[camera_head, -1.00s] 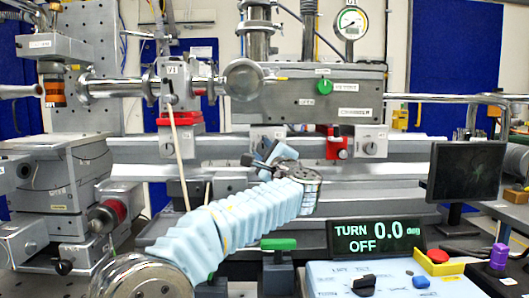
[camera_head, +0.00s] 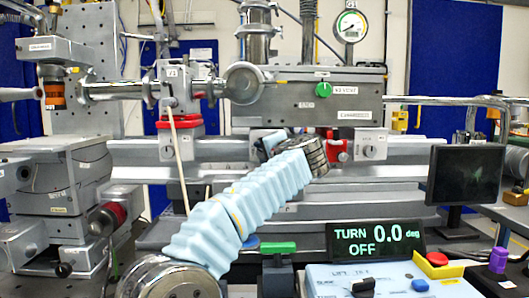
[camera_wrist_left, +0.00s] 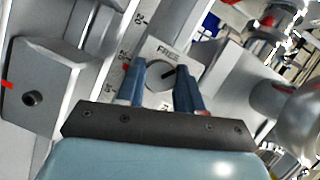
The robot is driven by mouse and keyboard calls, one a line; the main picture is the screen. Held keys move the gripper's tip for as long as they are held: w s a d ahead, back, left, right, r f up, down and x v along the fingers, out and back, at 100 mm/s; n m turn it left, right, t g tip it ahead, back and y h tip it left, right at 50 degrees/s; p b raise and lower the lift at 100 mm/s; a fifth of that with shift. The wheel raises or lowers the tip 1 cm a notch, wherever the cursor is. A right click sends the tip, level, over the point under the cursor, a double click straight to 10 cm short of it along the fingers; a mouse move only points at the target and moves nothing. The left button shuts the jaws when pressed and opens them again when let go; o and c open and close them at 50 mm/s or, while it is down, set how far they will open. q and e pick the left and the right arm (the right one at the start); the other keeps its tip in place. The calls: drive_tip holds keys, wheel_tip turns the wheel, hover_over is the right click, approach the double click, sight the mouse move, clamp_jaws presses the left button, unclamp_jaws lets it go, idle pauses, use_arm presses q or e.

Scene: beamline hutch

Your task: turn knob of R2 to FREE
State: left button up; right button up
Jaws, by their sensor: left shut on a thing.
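In the left wrist view a round grey knob (camera_wrist_left: 158,84) with a dark pointer line sits on a grey block, below a label reading FREE (camera_wrist_left: 168,52). My left gripper (camera_wrist_left: 160,70) has its two blue fingers on either side of this knob and is shut on it. In the head view my left gripper (camera_head: 273,143) is at the middle rail carriage, and its fingers and wrist cover the knob there. I cannot read an R2 label in either view. My right gripper is not in view.
Another carriage with a knob (camera_head: 370,151) and a red clamp (camera_head: 337,146) stands to the right on the rail. A red carriage (camera_head: 180,126) stands to the left. A display (camera_head: 373,240) reads TURN 0.0 deg OFF. A dark monitor (camera_head: 465,174) stands at right.

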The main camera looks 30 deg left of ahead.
use_arm(q)
drive_tip(key=shift+n+h, duration=1.5)
drive_tip(key=shift+n, duration=1.2)
drive_tip(key=o, duration=1)
drive_tip(key=shift+o, duration=0.2)
drive_tip(key=shift+s+r, duration=0.1)
drive_tip(key=b+v, duration=0.1)
drive_tip(key=v, duration=1.2)
drive_tip(key=shift+s+d, duration=0.2)
drive_tip(key=shift+s, duration=0.1)
